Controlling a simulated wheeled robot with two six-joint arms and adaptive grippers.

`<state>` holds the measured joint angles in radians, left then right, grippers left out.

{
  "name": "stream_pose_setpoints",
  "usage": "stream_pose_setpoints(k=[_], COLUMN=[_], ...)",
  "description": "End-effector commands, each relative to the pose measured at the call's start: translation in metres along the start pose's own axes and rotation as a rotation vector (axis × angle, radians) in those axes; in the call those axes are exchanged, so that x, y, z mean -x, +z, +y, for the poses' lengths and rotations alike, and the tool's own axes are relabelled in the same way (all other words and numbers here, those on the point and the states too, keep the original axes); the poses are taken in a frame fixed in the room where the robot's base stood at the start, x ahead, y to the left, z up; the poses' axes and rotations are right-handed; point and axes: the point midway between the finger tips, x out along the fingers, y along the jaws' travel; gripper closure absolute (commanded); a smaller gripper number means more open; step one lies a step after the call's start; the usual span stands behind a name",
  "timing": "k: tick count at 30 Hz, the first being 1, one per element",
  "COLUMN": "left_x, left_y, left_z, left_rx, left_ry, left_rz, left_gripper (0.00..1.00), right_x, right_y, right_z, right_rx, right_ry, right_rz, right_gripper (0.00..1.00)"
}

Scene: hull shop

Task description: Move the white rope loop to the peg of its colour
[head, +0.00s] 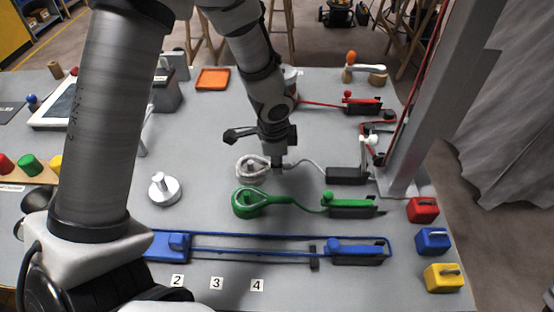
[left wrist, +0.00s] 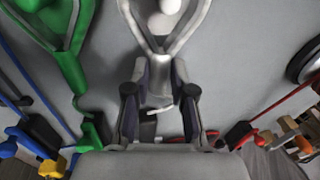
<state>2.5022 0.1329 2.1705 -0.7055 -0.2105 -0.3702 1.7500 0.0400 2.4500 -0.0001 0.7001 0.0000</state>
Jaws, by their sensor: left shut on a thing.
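The white rope loop (head: 252,180) lies at the middle of the table in the head view. In the left wrist view the loop (left wrist: 197,22) has a pale peg (left wrist: 165,16) inside its outline. I cannot tell whether it is fully down around that peg. My left gripper (head: 277,166) is shut on the neck of the loop, to the right of its opening. In the left wrist view the fingers (left wrist: 160,100) are on either side of the rope. The white rope (head: 312,165) runs right to a dark block (head: 345,176). My right gripper is out of view.
A green loop (head: 236,207) sits nearer, with a green rope to its block. A blue rope (head: 260,236) stretches across the front. A red rope (head: 325,104) lies behind. A silver round part (head: 164,190) stands left. A grey column (head: 425,110) rises at the right.

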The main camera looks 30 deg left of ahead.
Motion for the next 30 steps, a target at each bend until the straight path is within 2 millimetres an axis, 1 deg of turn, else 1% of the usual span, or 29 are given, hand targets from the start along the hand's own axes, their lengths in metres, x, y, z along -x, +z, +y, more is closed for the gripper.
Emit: stream_pose_setpoints(k=[3,13,14,15,16,22,23,24,25,30], left_x=[-0.0033,-0.0028,-0.0028,-0.0028,-0.0028,-0.0028,-0.0028,-0.0028,-0.0029,-0.0028], left_y=[0.0,0.0,0.0,0.0,0.0,0.0001,0.0001,0.0001,0.0001,0.0001], left_z=[0.0004,0.0003,0.0003,0.0003,0.0003,0.0003,0.0004,0.0004,0.0004,0.0004], left_rx=[0.0,0.0,0.0,0.0,0.0,0.0,0.0,0.0,0.0,0.0], left_ry=[0.0,0.0,0.0,0.0,0.0,0.0,0.0,0.0,0.0,0.0], left_rz=[0.0,0.0,0.0,0.0,0.0,0.0,0.0,0.0,0.0,0.0], left_gripper=[1.0,1.0,0.69,0.55,0.47,0.47,0.44,0.3,0.26,0.26], right_x=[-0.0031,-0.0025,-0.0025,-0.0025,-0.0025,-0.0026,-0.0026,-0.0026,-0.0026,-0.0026], right_y=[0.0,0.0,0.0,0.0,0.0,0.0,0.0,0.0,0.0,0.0], right_z=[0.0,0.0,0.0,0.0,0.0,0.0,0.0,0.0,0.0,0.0], right_rx=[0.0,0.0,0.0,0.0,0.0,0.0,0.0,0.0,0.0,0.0], right_ry=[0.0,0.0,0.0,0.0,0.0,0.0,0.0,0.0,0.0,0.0], right_rz=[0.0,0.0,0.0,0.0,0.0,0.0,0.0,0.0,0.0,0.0], right_gripper=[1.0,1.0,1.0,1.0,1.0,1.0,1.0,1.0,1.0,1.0])
